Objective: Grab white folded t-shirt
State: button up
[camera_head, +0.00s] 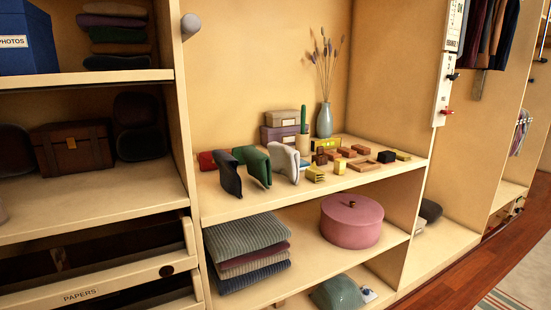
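A whitish folded cloth item (282,161), which looks like the white folded t-shirt, stands upright on the middle shelf (228,208). It is at the right end of a row of upright folded items. A green folded item (255,165) stands just left of it, and a dark grey one (228,172) stands left of that. Part of a red item (206,161) shows behind the dark one. My gripper is not in view.
Small boxes and blocks (364,165), a green cactus in a pot (303,141) and a vase (324,120) crowd the shelf right of the cloths. Below are folded knits (246,244) and a pink round box (351,220). A vertical divider (187,120) bounds the left.

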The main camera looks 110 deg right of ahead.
aim_at(285, 160)
jog(key=k+l, duration=0.1)
jog(key=l, duration=0.2)
jog(key=k+l, duration=0.1)
jog(key=l, duration=0.25)
jog(key=k+l+u, duration=0.1)
jog(key=l, duration=0.2)
jog(key=k+l, duration=0.15)
jog(key=l, duration=0.15)
jog(key=k+l, duration=0.15)
jog(key=k, duration=0.3)
jog(key=k+l+u, duration=0.15)
jog(key=k, duration=0.25)
jog(key=k+l, duration=0.15)
jog(key=k, duration=0.3)
jog(key=l+u, duration=0.05)
